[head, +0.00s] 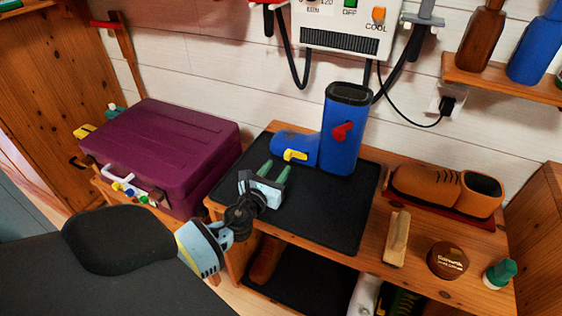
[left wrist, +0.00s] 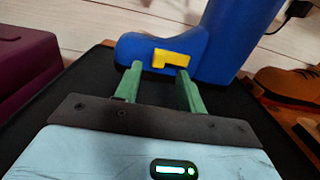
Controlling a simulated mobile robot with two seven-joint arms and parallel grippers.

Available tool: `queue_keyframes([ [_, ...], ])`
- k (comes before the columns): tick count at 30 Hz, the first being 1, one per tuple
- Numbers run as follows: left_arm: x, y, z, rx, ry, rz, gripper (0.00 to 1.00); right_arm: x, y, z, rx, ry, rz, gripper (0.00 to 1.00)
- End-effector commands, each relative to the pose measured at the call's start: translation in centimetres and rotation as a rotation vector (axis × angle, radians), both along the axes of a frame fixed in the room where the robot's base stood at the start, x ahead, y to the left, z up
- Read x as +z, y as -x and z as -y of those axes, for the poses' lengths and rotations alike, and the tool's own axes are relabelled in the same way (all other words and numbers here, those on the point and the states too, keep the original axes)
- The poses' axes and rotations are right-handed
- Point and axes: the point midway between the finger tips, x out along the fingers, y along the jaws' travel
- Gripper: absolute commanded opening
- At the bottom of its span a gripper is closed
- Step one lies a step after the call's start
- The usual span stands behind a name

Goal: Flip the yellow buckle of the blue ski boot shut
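The blue ski boot (head: 345,110) stands upright on a black mat (head: 325,218), its toe to the left. Its yellow buckle (head: 295,155) is low on the foot, on the side facing me. In the left wrist view the buckle (left wrist: 172,59) looks like a bent lever; whether it stands off the boot is hard to tell. A red buckle (head: 342,131) is higher on the shaft. My left gripper (head: 275,170) is open and empty, in front of the yellow buckle. Its green fingertips (left wrist: 158,69) are apart, with the buckle just beyond them. My right gripper is not in view.
A purple suitcase (head: 165,150) is at left. Right of the mat are a brush (head: 397,238), a brown tin (head: 448,261), a green-capped bottle (head: 500,274) and a brown shoe (head: 425,183) on a red tray. A white wall unit with hanging cables (head: 345,25) is behind the boot.

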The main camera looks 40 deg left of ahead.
Motion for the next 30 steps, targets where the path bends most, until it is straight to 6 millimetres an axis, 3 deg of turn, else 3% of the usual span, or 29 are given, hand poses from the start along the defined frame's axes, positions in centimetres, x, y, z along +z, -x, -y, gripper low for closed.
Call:
queue_keyframes([
  [8, 0.0, 2.2, 0.4, 0.001, -0.002, 0.000, 0.40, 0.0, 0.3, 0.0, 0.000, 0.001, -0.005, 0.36],
  [30, 0.0, 2.2, 0.5, 0.000, -0.001, 0.000, 0.40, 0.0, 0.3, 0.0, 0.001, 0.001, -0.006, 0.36],
])
